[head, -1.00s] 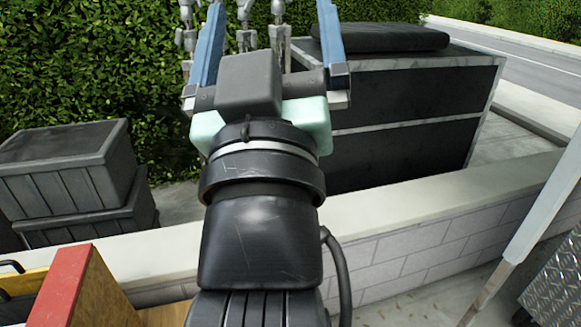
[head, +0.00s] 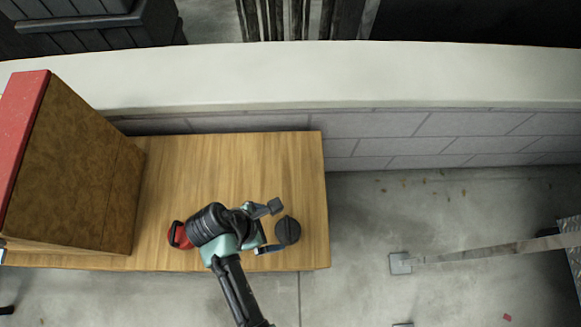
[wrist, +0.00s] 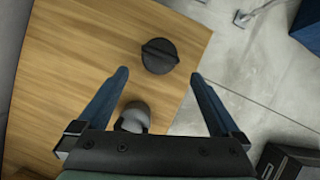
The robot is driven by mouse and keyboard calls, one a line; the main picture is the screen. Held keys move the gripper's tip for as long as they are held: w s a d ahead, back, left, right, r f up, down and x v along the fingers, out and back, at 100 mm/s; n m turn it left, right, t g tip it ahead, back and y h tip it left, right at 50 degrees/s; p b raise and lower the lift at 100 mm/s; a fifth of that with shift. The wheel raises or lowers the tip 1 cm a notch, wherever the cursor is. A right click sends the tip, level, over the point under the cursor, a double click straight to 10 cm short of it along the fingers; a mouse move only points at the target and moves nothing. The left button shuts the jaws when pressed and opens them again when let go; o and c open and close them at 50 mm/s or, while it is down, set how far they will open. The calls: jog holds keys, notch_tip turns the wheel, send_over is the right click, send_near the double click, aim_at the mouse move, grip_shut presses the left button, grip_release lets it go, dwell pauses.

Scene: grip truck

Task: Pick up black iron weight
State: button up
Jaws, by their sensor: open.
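The black iron weight (head: 287,230) is a round dark disc lying on the wooden table top near its right end. In the wrist view the weight (wrist: 159,56) shows a raised bar across its top and sits just beyond and between the fingertips. My gripper (head: 271,227) is open, its fingers pointing right towards the weight. In the wrist view my gripper (wrist: 160,76) has nothing clasped between its blue fingers. A grey rounded object (wrist: 134,116) shows nearer the gripper's base, partly hidden by it.
The wooden table (head: 230,165) stands beside a low block wall (head: 400,135) with a pale top. A brown box with a red edge (head: 80,170) covers the table's left end. A red object (head: 178,235) is partly hidden behind my arm. Concrete floor lies to the right.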

aim_at(288, 229)
jog(key=b+x, duration=0.3)
jog(key=x, duration=0.8)
jog(key=shift+f, duration=0.45)
jog(key=shift+s, duration=0.1)
grip_shut()
jog(key=shift+r, duration=0.2)
